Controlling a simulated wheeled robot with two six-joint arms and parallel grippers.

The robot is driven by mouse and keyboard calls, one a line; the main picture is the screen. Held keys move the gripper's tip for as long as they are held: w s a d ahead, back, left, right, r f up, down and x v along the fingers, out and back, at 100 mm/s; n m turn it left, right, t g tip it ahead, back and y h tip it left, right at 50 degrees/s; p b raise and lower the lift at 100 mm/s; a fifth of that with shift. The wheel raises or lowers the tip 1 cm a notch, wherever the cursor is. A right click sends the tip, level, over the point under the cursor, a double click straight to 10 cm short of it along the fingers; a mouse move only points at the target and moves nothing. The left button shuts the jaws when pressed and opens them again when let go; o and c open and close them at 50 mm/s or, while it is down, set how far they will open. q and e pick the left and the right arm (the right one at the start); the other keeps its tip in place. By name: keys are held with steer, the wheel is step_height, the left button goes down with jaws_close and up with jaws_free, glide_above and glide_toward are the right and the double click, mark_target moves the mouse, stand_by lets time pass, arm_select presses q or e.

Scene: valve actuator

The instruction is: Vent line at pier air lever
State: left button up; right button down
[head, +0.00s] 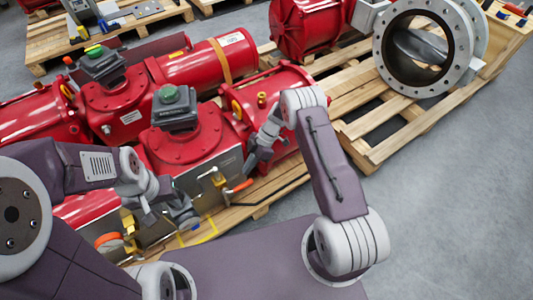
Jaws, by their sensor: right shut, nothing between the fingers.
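A red valve actuator (190,142) lies on a wooden pallet, with a metal plate on its front. A small lever with an orange-red handle (239,186) is at the plate's lower right, by a small valve fitting (212,173). A second orange-handled lever (108,240) is at the lower left, beside brass-coloured fittings (128,222). I cannot tell which is the pier air lever. My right gripper (252,160) is shut and empty, above and right of the first lever, apart from it. My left gripper (188,219) is between the two levers; its fingers are too small to read.
A large flanged butterfly valve (424,48) stands on a pallet (400,130) at the upper right. Grey floor (450,200) is clear at the right.

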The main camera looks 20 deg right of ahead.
steer(key=w+d+r, duration=0.2)
steer(key=w+d, duration=0.1)
steer(key=d, duration=0.5)
steer(key=shift+w+d, duration=0.15)
steer(key=shift+w, duration=0.1)
steer(key=shift+r, duration=0.1)
